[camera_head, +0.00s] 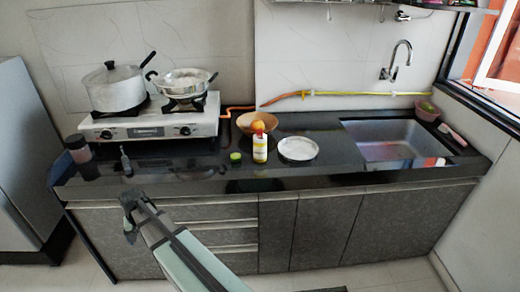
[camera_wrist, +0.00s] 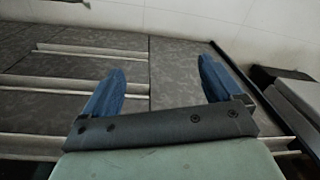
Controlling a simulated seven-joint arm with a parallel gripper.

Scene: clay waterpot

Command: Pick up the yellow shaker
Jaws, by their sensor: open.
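The yellow shaker (camera_head: 260,149) stands upright on the dark countertop. It has a white and yellow body and a red-orange top, and stands just in front of a wooden bowl. My gripper (camera_head: 130,212) is low in front of the cabinet drawers, to the left of the shaker and below counter height, well apart from it. In the wrist view my gripper (camera_wrist: 160,85) has its two blue fingers spread wide with nothing between them. The wrist view faces the cabinet fronts and does not show the shaker.
A wooden bowl (camera_head: 247,122) with orange fruit is behind the shaker. A white plate (camera_head: 298,149) is to its right, a small green object (camera_head: 235,158) to its left. A stove (camera_head: 150,126) with two pots stands left; a sink (camera_head: 395,141) is right. The counter's front edge (camera_head: 290,184) lies above my gripper.

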